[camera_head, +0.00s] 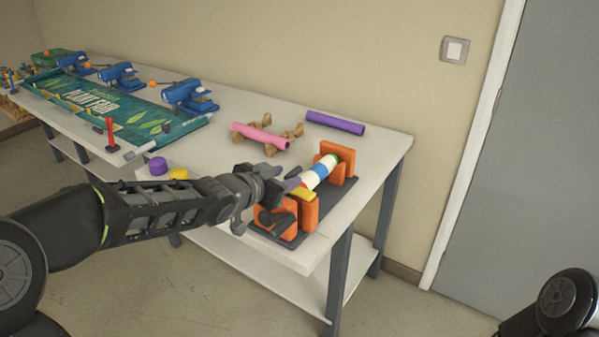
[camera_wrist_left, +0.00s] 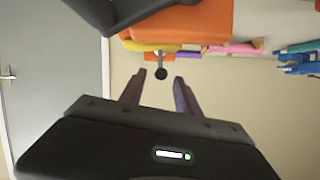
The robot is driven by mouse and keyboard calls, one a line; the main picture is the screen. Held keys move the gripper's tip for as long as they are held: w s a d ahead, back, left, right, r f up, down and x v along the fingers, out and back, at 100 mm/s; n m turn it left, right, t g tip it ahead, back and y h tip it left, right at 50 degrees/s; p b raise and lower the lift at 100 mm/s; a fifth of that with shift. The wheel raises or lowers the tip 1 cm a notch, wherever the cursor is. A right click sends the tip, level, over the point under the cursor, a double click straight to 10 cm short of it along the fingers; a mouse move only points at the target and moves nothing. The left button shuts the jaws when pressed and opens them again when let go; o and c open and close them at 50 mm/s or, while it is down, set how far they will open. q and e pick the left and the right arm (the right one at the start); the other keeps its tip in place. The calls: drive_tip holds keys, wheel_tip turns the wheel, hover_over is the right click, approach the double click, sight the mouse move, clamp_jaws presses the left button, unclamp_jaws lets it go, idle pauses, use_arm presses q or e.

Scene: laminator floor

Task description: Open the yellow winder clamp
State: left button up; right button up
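The winder stands at the near right end of the table, with orange uprights (camera_head: 309,214) on a dark base and a striped roll (camera_head: 319,170) between them. The yellow clamp (camera_head: 303,194) sits at the top of the near upright; in the left wrist view it is a yellow strip (camera_wrist_left: 150,46) along the orange block (camera_wrist_left: 190,22). A small black knob (camera_wrist_left: 161,74) hangs beside it. My left gripper (camera_head: 284,179) is at the winder's left side. Its fingers (camera_wrist_left: 160,78) are open, with the knob between or just beyond the tips; contact cannot be told. My right gripper is out of view.
A pink roll (camera_head: 261,136) on wooden rests and a purple roll (camera_head: 335,122) lie behind the winder. Blue machines (camera_head: 190,96) and a green banner (camera_head: 110,108) occupy the table's left part. A grey door (camera_head: 535,150) is at right.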

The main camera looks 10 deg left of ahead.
sight(299, 172)
use_arm(q)
drive_tip(key=shift+w+d+f, duration=0.15)
drive_tip(key=shift+w+f, duration=0.1)
drive_tip(key=shift+w, duration=0.1)
drive_tip(key=b+x, duration=0.1)
drive_tip(key=x, duration=0.5)
drive_tip(key=shift+w+d+f, duration=0.1)
drive_tip(key=shift+w, duration=0.25)
drive_tip(key=shift+c, duration=0.2)
clamp_jaws()
idle(0.6)
